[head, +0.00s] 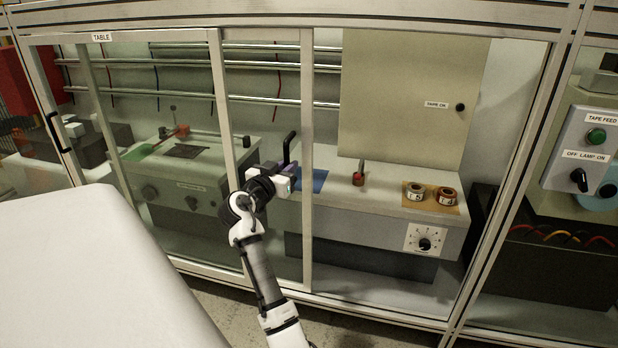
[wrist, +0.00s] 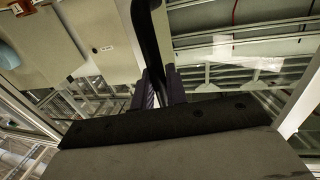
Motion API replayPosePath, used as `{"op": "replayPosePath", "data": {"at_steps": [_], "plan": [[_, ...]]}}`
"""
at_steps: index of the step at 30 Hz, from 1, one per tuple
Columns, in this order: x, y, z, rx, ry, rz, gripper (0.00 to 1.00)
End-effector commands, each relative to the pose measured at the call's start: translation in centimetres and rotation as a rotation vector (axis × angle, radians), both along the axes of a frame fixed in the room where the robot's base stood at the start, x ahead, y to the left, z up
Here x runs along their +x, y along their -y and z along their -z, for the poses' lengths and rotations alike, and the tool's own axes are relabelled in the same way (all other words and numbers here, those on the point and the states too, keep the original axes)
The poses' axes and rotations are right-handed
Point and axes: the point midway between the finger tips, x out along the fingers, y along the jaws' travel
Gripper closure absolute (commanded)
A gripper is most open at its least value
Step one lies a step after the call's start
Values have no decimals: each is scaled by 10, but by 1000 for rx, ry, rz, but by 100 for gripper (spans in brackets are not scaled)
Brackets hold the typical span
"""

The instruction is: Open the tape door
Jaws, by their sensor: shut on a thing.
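The glass sliding door (head: 306,120) has a pale metal frame post near the middle of the long cabinet front in the head view. A black bar handle (head: 289,148) stands out by this post, and it also shows in the wrist view (wrist: 146,40), running up between the fingers. My gripper (head: 288,172) is shut on this handle; its purple fingers (wrist: 158,88) lie on both sides of the bar. Right of the post, tape rolls (head: 446,196) lie on a tan mat (head: 430,207) on a grey bench. I cannot tell whether glass covers that part.
Another frame post (head: 222,110) stands left of my gripper. A second black handle (head: 58,132) is at the far left, below the TABLE label (head: 102,37). A control panel (head: 585,150) is at the right. A white surface fills the lower left.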

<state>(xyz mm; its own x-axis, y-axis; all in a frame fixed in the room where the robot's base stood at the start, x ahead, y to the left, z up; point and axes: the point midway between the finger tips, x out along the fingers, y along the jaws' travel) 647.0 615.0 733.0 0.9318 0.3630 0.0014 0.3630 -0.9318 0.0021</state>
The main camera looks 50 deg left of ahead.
Motion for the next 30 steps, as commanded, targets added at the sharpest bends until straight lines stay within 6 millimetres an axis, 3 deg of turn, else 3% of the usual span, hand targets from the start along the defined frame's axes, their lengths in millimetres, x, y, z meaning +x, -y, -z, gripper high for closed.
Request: {"op": "replayPosePath", "data": {"at_steps": [6,17,18,21,30], "plan": [[-6,-11,0,1,-1,2,100],[-5,-12,-1,2,-2,4,100],[-5,-12,-1,2,-2,4,82],[-5,-12,-1,1,-1,4,69],[-6,-12,0,0,-1,2,67]]}}
